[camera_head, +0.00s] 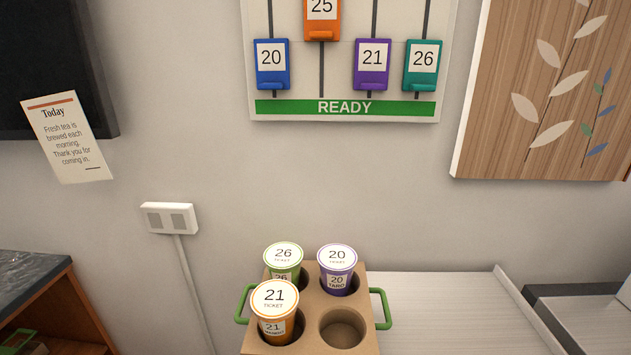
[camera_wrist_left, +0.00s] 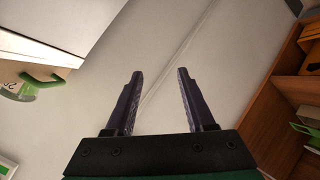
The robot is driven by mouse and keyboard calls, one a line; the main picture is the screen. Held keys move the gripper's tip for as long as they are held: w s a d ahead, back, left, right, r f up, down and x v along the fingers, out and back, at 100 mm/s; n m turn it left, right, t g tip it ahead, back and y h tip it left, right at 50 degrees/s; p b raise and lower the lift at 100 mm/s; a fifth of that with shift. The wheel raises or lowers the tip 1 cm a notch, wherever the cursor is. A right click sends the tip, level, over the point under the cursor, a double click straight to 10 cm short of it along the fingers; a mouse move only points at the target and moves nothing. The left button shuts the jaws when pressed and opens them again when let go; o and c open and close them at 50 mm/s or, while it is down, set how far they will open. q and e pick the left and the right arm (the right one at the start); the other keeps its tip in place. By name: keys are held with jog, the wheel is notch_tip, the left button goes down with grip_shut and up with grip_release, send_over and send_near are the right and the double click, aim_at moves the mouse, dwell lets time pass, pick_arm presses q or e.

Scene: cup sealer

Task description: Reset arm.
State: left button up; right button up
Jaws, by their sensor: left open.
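My left gripper (camera_wrist_left: 157,88) shows in the left wrist view, with its two dark fingers apart and nothing between them. The wall is behind it. Neither of my grippers shows in the head view. In the head view a brown cup carrier (camera_head: 308,298) with green handles holds three lidded cups: a green cup 26 (camera_head: 284,262), a purple cup 20 (camera_head: 337,270) and an orange cup 21 (camera_head: 275,312). The front right hole (camera_head: 342,329) is empty. Part of the carrier with its green handle (camera_wrist_left: 42,82) seems to show at the left of the wrist view.
A board with a green READY strip (camera_head: 345,107) and numbered tags hangs on the wall. A leaf-pattern wooden panel (camera_head: 560,90) hangs at right. A wooden shelf unit (camera_head: 62,310) stands at lower left. The pale counter (camera_head: 450,310) right of the carrier is clear.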

pick_arm(q)
jog(key=s+f+m+g+y, duration=0.1)
jog(key=s+f+g, duration=0.2)
jog(key=s+f, duration=0.55)
jog(key=s+f+m+g+y, duration=0.1)
jog(key=s+f+m+g, duration=0.15)
jog(key=f, duration=1.15)
jog(key=s+d+f+m+g, duration=0.5)
jog(key=s+d+f+m, duration=0.2)
jog(key=s+d+f, duration=0.3)
jog(key=s+f, duration=0.2)
jog(key=s, duration=0.2)
jog(key=shift+d+f+g+h+b, duration=0.2)
jog(key=shift+f+g+h+b, duration=0.1)
jog(key=shift+f+g+b, duration=0.1)
jog(key=shift+r, duration=0.1)
